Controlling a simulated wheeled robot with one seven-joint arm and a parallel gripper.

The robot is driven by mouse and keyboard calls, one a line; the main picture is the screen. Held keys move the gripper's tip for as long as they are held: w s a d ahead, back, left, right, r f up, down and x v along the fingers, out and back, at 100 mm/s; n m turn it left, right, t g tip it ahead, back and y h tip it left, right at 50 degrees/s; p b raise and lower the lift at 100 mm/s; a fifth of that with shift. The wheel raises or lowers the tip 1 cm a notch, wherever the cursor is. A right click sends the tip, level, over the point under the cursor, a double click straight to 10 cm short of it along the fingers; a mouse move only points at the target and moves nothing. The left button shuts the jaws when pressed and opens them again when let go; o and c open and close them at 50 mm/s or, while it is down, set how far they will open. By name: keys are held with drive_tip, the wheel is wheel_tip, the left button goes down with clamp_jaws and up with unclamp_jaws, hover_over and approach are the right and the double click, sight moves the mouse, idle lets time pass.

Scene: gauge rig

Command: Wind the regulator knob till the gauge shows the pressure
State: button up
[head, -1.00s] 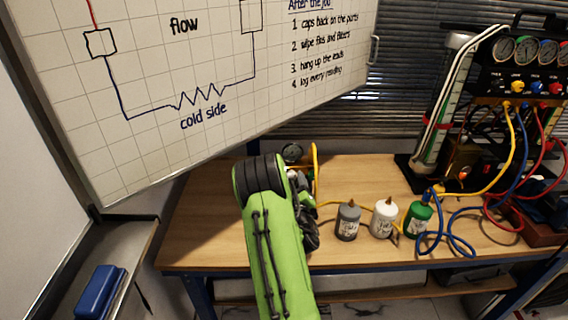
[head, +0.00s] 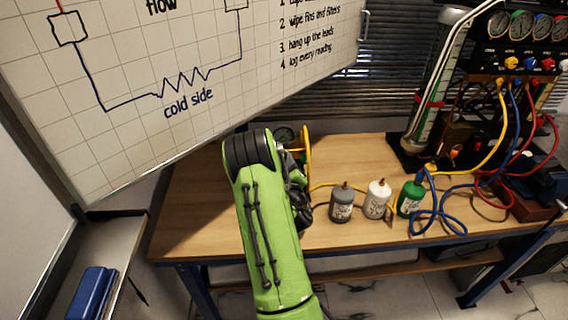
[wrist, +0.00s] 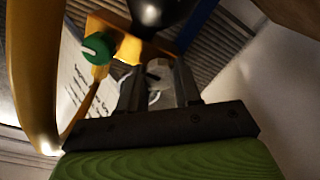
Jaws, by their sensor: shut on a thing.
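In the wrist view my gripper (wrist: 158,70) has its two dark fingers on either side of a pale grey knob (wrist: 158,72), which appears to be the regulator knob, and is shut on it. A green round knob (wrist: 97,47) on the yellow brass body (wrist: 128,48) sits left of the fingers, apart from them. The black gauge housing (wrist: 155,10) is above; its dial face is not seen there. In the head view the round gauge (head: 284,134) shows small behind my green arm, too small to read. My arm hides the knob and fingertips there.
A yellow hose (head: 307,150) loops beside the gauge. Grey (head: 341,205), white (head: 376,200) and green (head: 410,198) bottles stand on the wooden bench (head: 355,172). A manifold with several gauges (head: 510,25) and coloured hoses is at right. A whiteboard (head: 150,75) hangs at left.

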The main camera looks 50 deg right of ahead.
drive_tip(key=m+p, duration=0.2)
drive_tip(key=m, duration=0.2)
drive_tip(key=shift+r, duration=0.1)
drive_tip(key=shift+m+p, duration=0.65)
drive_tip(key=shift+m, duration=1.15)
drive_tip(key=o, duration=1)
drive_tip(key=shift+o, duration=0.2)
